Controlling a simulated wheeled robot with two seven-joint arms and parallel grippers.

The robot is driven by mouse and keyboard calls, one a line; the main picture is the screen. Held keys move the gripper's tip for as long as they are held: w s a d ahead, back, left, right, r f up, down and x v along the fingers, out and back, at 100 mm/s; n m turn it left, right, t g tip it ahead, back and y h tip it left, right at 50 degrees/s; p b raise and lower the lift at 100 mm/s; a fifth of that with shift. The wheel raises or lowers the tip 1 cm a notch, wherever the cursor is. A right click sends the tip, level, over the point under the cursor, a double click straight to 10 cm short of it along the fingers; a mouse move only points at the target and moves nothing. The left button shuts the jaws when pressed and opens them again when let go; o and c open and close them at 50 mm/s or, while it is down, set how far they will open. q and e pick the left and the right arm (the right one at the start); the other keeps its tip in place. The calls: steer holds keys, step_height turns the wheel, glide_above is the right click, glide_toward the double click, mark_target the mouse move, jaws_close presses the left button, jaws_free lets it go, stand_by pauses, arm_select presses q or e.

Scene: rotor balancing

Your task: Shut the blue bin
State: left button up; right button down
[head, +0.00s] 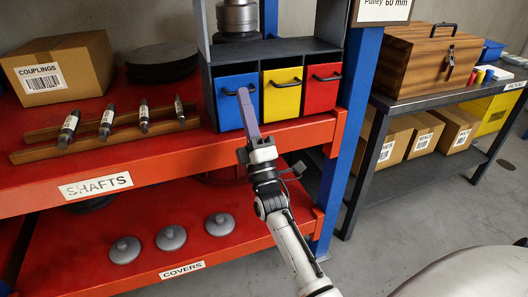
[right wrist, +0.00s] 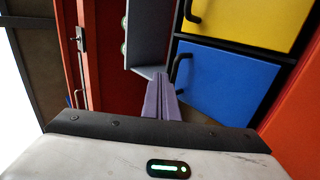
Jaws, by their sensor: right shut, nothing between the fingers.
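The blue bin (head: 230,108) is the left one of three bins in a dark cabinet on the red shelf. Its front looks about level with the yellow and red fronts, and it has a black bar handle. My right gripper (head: 243,93) is shut and empty, its long purple fingers in front of the blue bin, tips by the handle. In the right wrist view the blue bin (right wrist: 228,82) lies right of the gripper (right wrist: 160,78), with the handle near the fingertips. I cannot tell whether they touch. My left gripper is not in view.
The yellow bin (head: 282,95) and red bin (head: 322,90) sit to the right. Several shafts on a wooden rack (head: 100,140) and a couplings box (head: 60,70) stand left. A blue post (head: 350,130) stands right of the cabinet. Grey covers (head: 171,238) lie on the lower shelf.

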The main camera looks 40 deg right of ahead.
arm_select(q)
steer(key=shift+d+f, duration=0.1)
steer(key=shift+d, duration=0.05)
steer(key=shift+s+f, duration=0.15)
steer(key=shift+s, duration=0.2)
